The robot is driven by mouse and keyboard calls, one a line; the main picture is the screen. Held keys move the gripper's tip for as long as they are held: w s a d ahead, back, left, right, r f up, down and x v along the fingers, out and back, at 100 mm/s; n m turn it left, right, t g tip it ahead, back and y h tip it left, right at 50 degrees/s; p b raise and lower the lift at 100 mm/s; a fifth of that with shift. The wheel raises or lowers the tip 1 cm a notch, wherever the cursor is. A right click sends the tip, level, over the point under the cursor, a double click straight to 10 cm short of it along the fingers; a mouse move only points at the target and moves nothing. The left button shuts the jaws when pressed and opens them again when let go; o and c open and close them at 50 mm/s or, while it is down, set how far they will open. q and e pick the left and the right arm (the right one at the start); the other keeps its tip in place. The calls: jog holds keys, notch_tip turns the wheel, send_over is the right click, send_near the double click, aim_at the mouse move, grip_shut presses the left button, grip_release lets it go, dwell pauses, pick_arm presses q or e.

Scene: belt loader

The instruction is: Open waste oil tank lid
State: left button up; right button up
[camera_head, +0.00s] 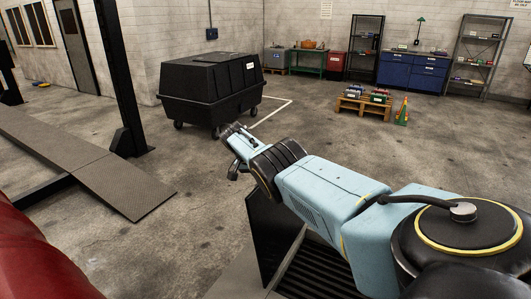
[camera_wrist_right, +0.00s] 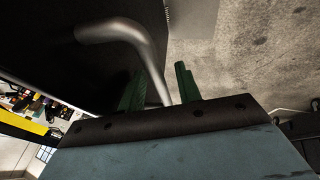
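My right arm crosses the head view from the lower right. Its gripper (camera_head: 233,152) is small and partly hidden there. Under the arm stands an upright black panel (camera_head: 270,236), beside a dark grating (camera_head: 318,273); I cannot tell whether it is the tank lid. In the right wrist view, a bent metal bar (camera_wrist_right: 127,32) crosses a black surface (camera_wrist_right: 60,45) and runs down between the green fingers (camera_wrist_right: 159,75). The fingers are apart, with gaps seeming to show beside the bar. Which thing the bar belongs to is unclear. My left gripper is out of view.
A black wheeled bin (camera_head: 203,92) with a sloped top stands beyond the gripper. A ramp (camera_head: 118,187) and a black post (camera_head: 121,85) are at left. A pallet (camera_head: 363,106), a blue cabinet (camera_head: 413,72) and shelves are behind. Floor at right is clear.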

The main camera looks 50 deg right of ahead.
jog(key=shift+r, duration=0.1)
jog(key=p+v, duration=0.3)
jog(key=v, duration=1)
jog(key=shift+w, duration=0.15)
